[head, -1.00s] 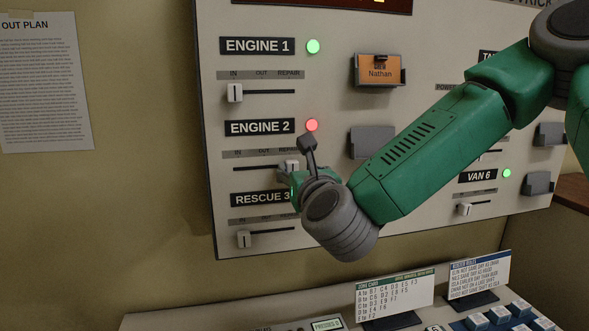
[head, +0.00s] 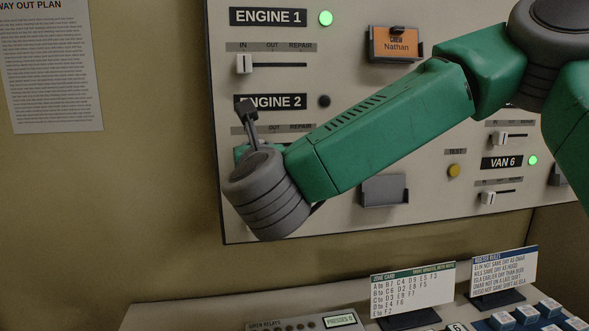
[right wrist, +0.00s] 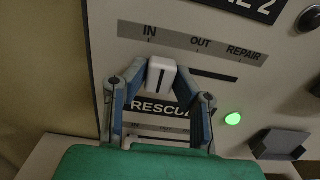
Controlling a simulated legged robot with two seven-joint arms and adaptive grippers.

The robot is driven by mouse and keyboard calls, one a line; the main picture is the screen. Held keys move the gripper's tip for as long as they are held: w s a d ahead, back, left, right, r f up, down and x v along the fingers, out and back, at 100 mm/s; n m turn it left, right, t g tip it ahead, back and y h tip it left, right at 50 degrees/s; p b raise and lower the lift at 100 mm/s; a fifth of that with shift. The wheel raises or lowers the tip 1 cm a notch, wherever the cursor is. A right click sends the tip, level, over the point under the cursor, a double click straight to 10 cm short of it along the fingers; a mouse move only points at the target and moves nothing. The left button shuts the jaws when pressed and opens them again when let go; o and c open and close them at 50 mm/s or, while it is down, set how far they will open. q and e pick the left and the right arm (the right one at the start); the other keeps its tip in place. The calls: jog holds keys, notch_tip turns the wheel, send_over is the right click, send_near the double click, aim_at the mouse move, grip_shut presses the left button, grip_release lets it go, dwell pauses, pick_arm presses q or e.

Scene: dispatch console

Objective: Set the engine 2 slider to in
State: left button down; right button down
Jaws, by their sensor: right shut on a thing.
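The engine 2 slider's white knob (right wrist: 161,77) sits at the left end of its dark slot (right wrist: 214,76), below the IN mark (right wrist: 150,30), in the right wrist view. My right gripper (right wrist: 160,72) is shut on this knob, a finger on each side. In the head view my right wrist hides the knob and most of the gripper. The ENGINE 2 label (head: 271,102) is partly covered by a part of my wrist. The engine 2 lamp (head: 324,101) is dark. My left gripper is not in view.
Above, the engine 1 slider knob (head: 244,64) stands at IN with a green lamp (head: 326,18). The RESCUE 3 label (right wrist: 160,107) and its slider lie just below my gripper. Grey holders (head: 384,190) stick out of the panel to the right.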

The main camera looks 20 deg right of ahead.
jog(key=shift+w+a, duration=0.1)
jog(key=shift+a, duration=0.8)
jog(key=c, duration=1.3)
grip_release()
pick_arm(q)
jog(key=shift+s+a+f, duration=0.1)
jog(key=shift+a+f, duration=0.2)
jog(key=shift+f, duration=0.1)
pick_arm(e)
jog(key=shift+d+v, duration=0.2)
jog(key=shift+v, duration=5.7)
